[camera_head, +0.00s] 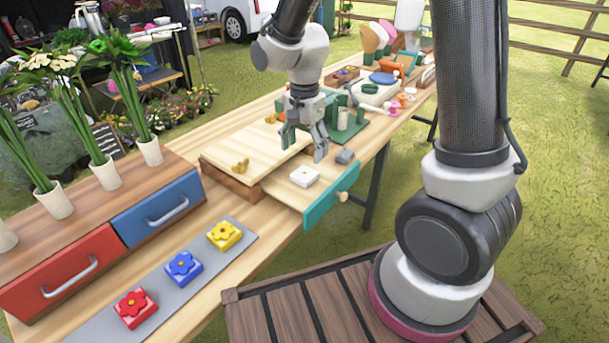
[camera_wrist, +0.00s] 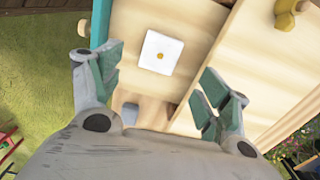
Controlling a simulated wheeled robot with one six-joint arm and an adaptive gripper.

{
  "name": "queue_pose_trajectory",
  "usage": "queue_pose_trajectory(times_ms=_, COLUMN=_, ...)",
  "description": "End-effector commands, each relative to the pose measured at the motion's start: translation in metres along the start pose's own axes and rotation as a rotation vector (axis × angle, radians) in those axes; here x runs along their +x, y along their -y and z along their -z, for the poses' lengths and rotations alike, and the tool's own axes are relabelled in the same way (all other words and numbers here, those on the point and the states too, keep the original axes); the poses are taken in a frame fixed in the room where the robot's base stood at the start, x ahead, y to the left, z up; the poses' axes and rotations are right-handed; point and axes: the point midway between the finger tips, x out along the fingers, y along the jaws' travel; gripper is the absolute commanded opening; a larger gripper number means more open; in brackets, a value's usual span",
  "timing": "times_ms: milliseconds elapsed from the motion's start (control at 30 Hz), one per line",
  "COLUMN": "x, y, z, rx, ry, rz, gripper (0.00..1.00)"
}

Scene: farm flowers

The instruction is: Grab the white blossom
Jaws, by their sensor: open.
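The white blossom (camera_head: 304,175) is a small white square block with a yellow-orange centre. It lies on the pale wooden floor of a pulled-out drawer with a teal front (camera_head: 333,198). It also shows in the wrist view (camera_wrist: 160,56), near the top middle, roughly between the two fingertips in the picture. My gripper (camera_head: 303,149) is open and empty. It hangs above the drawer, over and a little behind the blossom in the head view. The fingers appear apart from the blossom.
A small grey block (camera_head: 344,156) sits near the drawer's far side. A wooden box top (camera_head: 255,150) with a brass knob (camera_head: 240,166) stands left of the drawer. Red, blue and yellow flower blocks lie on a grey mat (camera_head: 205,262). Potted flowers stand on a drawer chest at left.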

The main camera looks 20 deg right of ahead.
Motion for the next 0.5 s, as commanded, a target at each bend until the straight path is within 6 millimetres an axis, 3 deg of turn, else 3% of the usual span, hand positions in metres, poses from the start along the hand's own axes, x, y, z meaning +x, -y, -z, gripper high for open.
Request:
queue_pose_trajectory(times_ms=167, x=0.007, y=0.000, z=0.000, rx=0.044, ry=0.000, rz=0.000, gripper=0.77)
queue_pose_trajectory(times_ms=500, x=0.053, y=0.000, z=0.001, rx=0.044, ry=0.001, rz=-0.003, gripper=0.77)
